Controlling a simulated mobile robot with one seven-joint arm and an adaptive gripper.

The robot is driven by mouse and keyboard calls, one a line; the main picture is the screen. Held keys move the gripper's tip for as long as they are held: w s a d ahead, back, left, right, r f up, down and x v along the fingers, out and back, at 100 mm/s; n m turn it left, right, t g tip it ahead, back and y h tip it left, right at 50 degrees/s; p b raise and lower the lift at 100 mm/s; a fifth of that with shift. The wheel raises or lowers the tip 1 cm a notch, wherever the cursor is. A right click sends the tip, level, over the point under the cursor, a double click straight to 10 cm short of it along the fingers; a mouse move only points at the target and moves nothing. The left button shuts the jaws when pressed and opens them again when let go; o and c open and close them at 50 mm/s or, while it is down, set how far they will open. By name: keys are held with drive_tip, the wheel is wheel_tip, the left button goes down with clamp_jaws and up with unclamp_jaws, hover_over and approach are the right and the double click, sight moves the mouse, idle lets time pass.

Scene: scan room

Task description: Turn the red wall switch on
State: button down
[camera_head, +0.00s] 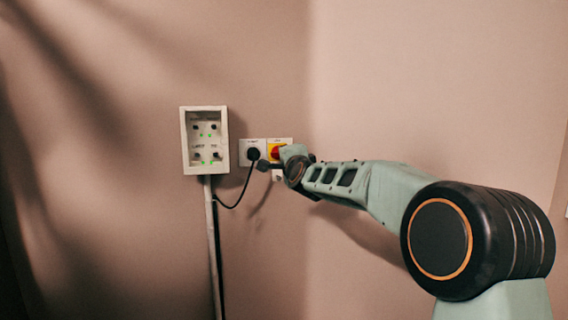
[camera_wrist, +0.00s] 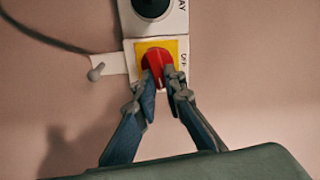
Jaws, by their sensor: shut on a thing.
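The red wall switch (camera_wrist: 156,62) is a red rotary knob on a yellow square plate (camera_wrist: 174,47) with a white surround. In the wrist view the word "OFF" is readable at the plate's right edge. The knob sits at a slight tilt. My gripper (camera_wrist: 163,83) has its two fingers on either side of the knob's lower part and is shut on it. In the head view the red switch (camera_head: 275,152) is partly hidden by my gripper (camera_head: 272,165), which reaches it from the right.
A white box (camera_head: 204,140) with several sockets and green lights is further left, above a vertical conduit (camera_head: 212,240). A wall corner is right of the switch.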

drive_tip(key=shift+f+m+b, duration=0.1)
drive_tip(key=shift+m+b, duration=0.55)
drive_tip(key=shift+m, duration=0.45)
drive_tip(key=c, duration=2)
unclamp_jaws()
drive_tip(key=shift+v, duration=6.05)
